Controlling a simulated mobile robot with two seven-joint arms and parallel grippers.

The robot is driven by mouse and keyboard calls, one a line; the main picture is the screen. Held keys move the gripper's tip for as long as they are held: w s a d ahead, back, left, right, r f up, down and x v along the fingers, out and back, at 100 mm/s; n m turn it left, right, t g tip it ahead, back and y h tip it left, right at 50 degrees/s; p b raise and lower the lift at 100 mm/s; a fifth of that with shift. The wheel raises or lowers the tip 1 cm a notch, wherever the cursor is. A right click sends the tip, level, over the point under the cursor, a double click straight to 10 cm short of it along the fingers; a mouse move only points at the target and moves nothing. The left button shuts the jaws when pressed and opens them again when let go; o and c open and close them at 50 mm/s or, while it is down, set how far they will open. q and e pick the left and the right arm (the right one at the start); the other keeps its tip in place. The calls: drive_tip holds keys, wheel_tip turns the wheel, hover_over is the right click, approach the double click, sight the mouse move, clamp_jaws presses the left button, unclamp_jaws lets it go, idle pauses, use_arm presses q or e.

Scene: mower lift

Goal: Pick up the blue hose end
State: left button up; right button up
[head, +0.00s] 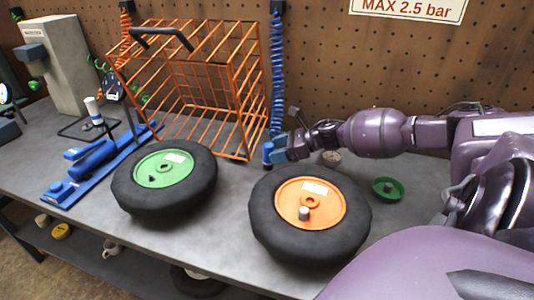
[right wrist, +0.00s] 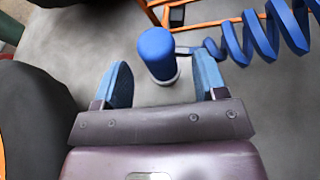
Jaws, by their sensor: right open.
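The blue coiled hose (head: 277,75) hangs down in front of the pegboard, beside the orange wire cage. Its blue hose end (head: 268,152) is low, near the bench top. In the right wrist view the hose end (right wrist: 157,55) is a blue cylinder with a grey lower part and a small side stem, and blue coils (right wrist: 255,35) lie to its right. My right gripper (head: 277,150) is open, with its two blue fingers (right wrist: 162,85) on either side of the hose end. Gaps show between the fingers and the hose end. My left gripper is not in view.
An orange wire cage (head: 188,72) stands behind two wheels, one with a green hub (head: 163,168) and one with an orange hub (head: 290,202). A green dish (head: 388,189) lies to the right. A blue jack (head: 92,160) is at left.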

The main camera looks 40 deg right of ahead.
drive_tip(key=shift+x, duration=1.2)
drive_tip(key=c, duration=0.9)
drive_tip(key=shift+c, duration=0.9)
drive_tip(key=shift+r, duration=0.1)
